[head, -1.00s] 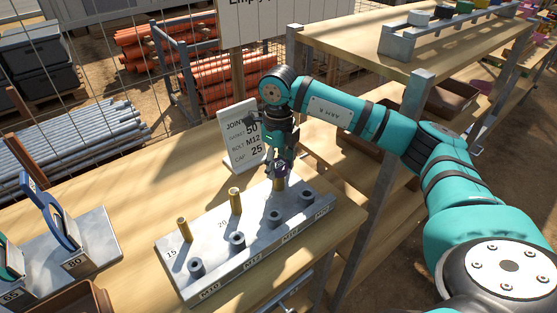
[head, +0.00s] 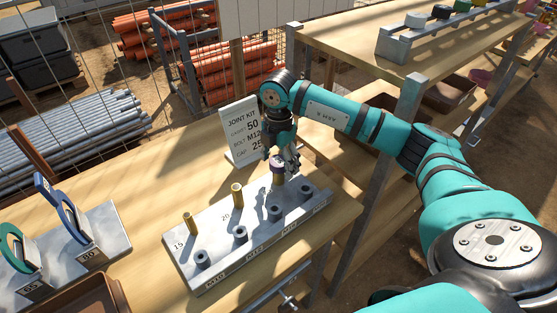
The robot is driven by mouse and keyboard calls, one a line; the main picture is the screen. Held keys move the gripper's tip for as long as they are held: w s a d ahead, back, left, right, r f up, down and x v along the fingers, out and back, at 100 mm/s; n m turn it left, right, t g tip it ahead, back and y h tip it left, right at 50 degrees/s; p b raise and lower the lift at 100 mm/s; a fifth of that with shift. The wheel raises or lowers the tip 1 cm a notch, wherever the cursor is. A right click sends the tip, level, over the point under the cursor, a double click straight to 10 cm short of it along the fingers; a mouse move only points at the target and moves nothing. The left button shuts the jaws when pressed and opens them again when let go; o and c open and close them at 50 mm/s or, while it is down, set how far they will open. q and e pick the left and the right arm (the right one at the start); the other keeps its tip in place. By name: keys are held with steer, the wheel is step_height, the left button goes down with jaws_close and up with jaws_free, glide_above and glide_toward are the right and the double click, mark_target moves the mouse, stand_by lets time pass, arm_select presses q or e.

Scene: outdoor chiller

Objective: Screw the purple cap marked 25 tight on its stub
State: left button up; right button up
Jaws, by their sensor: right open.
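The purple cap (head: 277,162) sits on top of the rearmost brass stub (head: 279,181) of the grey metal block. It looks upright; I cannot read its marking or tell how tight it is. My right gripper (head: 283,163) points down over this stub, with its open fingers around or beside the cap; exact contact is unclear. Two bare brass stubs, by the marks 15 (head: 190,223) and 20 (head: 237,195), stand on the same block (head: 215,262). My left gripper is out of view.
A white joint kit sign (head: 241,132) stands close behind the right gripper, listing clamp 50, M12 and cap 25. Several grey round pieces (head: 240,234) line the block's front. Blue and green rings stand on a plate (head: 112,232) at left. A shelf post (head: 375,180) rises at right.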

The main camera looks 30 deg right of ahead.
steer(key=o, duration=0.5)
step_height(320, 180, up, 12)
steer(key=p, duration=0.8)
step_height(320, 180, up, 12)
glide_above(279, 161)
stand_by(0.5)
